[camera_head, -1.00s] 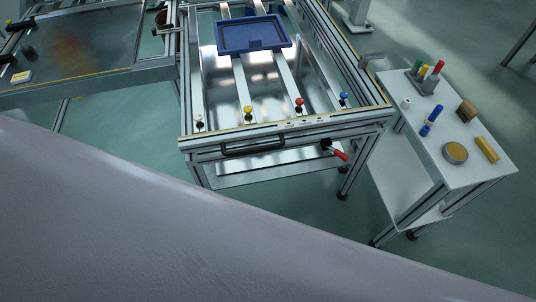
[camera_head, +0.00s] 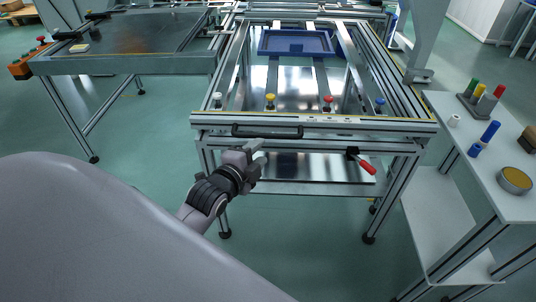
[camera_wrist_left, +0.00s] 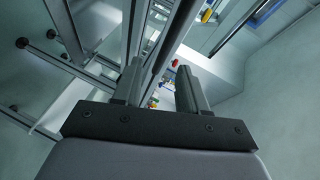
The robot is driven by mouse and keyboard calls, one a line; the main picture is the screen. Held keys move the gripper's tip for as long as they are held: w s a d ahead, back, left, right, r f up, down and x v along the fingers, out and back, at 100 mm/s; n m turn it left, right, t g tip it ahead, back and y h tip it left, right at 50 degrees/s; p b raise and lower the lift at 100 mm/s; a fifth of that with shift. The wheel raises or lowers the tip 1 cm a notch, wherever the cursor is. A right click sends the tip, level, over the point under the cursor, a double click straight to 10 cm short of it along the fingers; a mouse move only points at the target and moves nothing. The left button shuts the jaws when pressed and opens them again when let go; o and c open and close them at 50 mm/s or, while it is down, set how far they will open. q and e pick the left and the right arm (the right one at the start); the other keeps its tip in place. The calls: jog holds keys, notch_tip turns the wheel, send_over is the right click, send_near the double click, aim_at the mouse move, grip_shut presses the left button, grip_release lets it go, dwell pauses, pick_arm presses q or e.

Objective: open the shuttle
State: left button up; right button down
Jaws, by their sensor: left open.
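The shuttle looks to be the framed metal table with a drawer-like front (camera_head: 320,122). It has a black bar handle (camera_head: 267,132) on its front and a red-handled clamp lever (camera_head: 362,162) lower on the right. A blue tray (camera_head: 296,43) lies on its rails at the back. My left gripper (camera_head: 257,152) is open and empty, just below and in front of the black handle, apart from it as far as I can tell. Its two fingers (camera_wrist_left: 160,85) also show spread in the left wrist view, with frame profiles beyond them. My right gripper is not in view.
Knobs in white, yellow (camera_head: 270,100), red (camera_head: 328,103) and blue line the table's front edge. A white side cart (camera_head: 490,180) with pegs and a round tin stands at the right. A dark-topped bench (camera_head: 130,45) stands at the left. The floor in front is clear.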

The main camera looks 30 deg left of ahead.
aim_at(267, 137)
pick_arm(q)
jog(key=shift+w+a+m+t+y+b, duration=0.3)
jog(key=shift+w+a+m+b, duration=0.45)
jog(key=shift+w, duration=0.3)
jog(key=shift+b+x, duration=0.9)
jog(key=shift+x, duration=2.3)
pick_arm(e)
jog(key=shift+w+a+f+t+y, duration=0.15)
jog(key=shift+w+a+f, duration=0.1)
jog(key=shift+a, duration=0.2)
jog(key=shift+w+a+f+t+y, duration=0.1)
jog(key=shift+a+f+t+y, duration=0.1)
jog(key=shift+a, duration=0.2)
pick_arm(q)
grip_shut()
